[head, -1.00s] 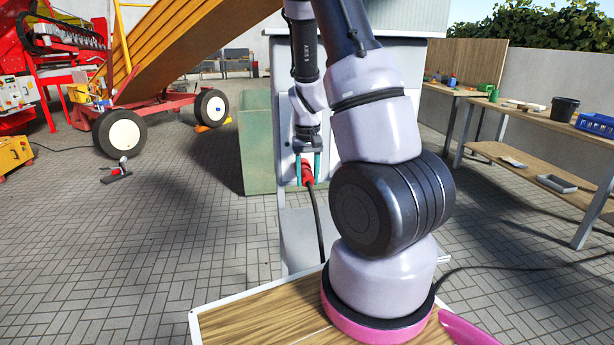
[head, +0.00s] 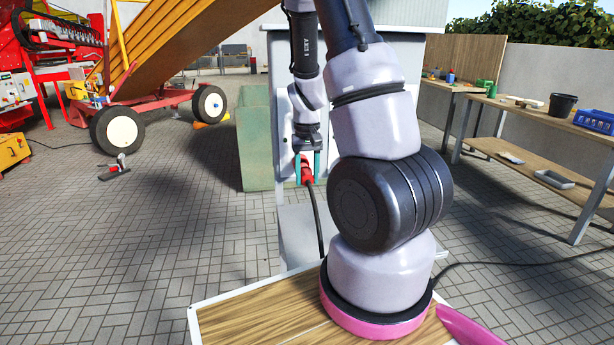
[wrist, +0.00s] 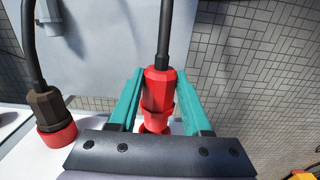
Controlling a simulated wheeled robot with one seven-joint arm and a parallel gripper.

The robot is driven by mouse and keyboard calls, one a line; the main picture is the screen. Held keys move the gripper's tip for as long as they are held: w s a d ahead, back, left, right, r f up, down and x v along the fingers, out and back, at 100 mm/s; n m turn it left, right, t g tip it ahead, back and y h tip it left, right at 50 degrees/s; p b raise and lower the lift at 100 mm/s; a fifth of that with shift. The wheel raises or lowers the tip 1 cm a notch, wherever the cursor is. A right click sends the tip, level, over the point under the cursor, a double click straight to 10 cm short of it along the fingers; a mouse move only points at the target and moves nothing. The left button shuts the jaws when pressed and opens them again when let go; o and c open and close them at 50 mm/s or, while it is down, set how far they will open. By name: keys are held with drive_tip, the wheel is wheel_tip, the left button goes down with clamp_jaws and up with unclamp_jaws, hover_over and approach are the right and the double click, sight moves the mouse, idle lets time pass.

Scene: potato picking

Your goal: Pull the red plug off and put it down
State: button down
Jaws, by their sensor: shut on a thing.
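The red plug (wrist: 160,92) with its black cable sits between the teal fingers of my gripper (wrist: 162,112) in the wrist view. My gripper is shut on it. Below the plug in that picture, a red piece shows between the plug and the gripper body; I cannot tell whether the plug is still joined to a socket. In the head view the red plug (head: 306,172) shows between the fingertips of my gripper (head: 307,168), in front of the grey-white cabinet (head: 350,50). Its cable hangs down from it.
A second connector, dark with a red collar (wrist: 52,115), stands at the left of the wrist view with its own cable. A green box (head: 256,140) stands left of the cabinet. Workbenches (head: 540,120) are at the right. Paved floor is open at the left.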

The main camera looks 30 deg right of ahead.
sight(309, 183)
drive_tip(key=shift+s+a, duration=0.2)
drive_tip(key=shift+s, duration=0.55)
drive_tip(key=shift+s+a, duration=0.2)
drive_tip(key=shift+s, duration=0.5)
drive_tip(key=shift+s, duration=0.1)
drive_tip(key=shift+s+a, duration=0.25)
drive_tip(key=shift+s, duration=0.45)
drive_tip(key=shift+s+a, duration=0.2)
drive_tip(key=shift+s, duration=0.45)
drive_tip(key=s, duration=0.3)
drive_tip(key=shift+a, duration=0.4)
